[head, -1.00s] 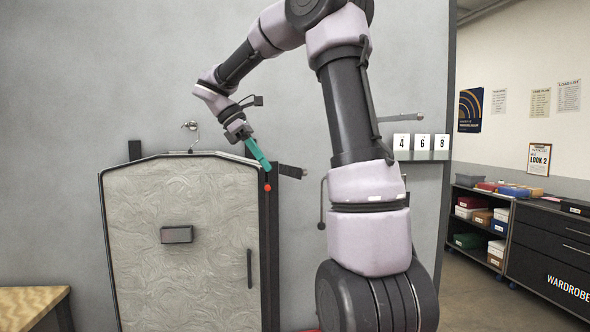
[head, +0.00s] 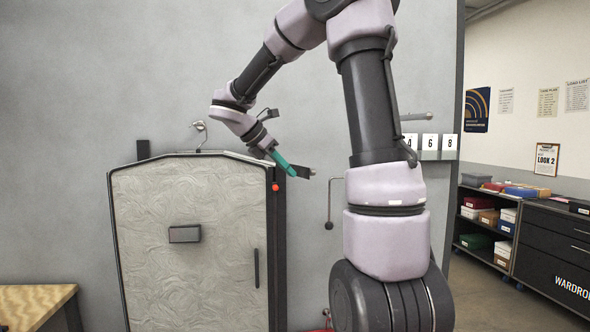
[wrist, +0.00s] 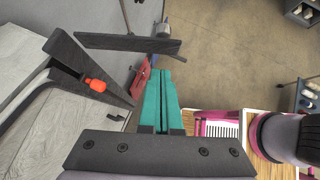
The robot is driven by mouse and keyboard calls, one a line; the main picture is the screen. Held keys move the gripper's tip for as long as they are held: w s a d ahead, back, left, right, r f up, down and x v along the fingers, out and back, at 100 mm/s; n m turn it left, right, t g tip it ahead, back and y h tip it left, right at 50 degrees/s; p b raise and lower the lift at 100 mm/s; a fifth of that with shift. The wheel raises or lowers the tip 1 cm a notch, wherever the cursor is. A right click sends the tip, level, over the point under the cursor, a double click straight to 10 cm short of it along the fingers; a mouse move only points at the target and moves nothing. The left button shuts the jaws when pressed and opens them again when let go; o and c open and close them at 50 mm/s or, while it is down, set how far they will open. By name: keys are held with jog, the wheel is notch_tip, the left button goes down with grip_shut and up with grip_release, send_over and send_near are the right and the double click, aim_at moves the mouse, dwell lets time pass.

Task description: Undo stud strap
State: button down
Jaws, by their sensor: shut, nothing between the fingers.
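The cabinet (head: 175,250) is a grey textured case with a dark frame, standing against the wall. A red stud (head: 276,187) sits on its dark right edge; it also shows in the wrist view (wrist: 95,85). A dark strap (head: 307,173) sticks out to the right above the stud; in the wrist view the strap (wrist: 120,42) is a dark flat bar, apart from the stud. My gripper (head: 294,174) has teal fingers, shut and empty, right of the stud and close to the strap. In the wrist view the fingertips (wrist: 160,72) point just below the strap; contact cannot be told.
A hook (head: 200,128) rises behind the cabinet top. A bent dark rod (head: 329,200) is on the wall to the right, beside my arm. A wooden table (head: 35,300) stands at lower left. Shelves (head: 485,215) with boxes stand far right.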

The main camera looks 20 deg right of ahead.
aim_at(305, 168)
jog(key=shift+d, duration=1.2)
jog(key=shift+d, duration=0.1)
jog(key=shift+s+d+n+t, duration=0.1)
jog(key=shift+d+n+t, duration=0.4)
jog(key=shift+d, duration=0.95)
jog(key=shift+a, duration=0.1)
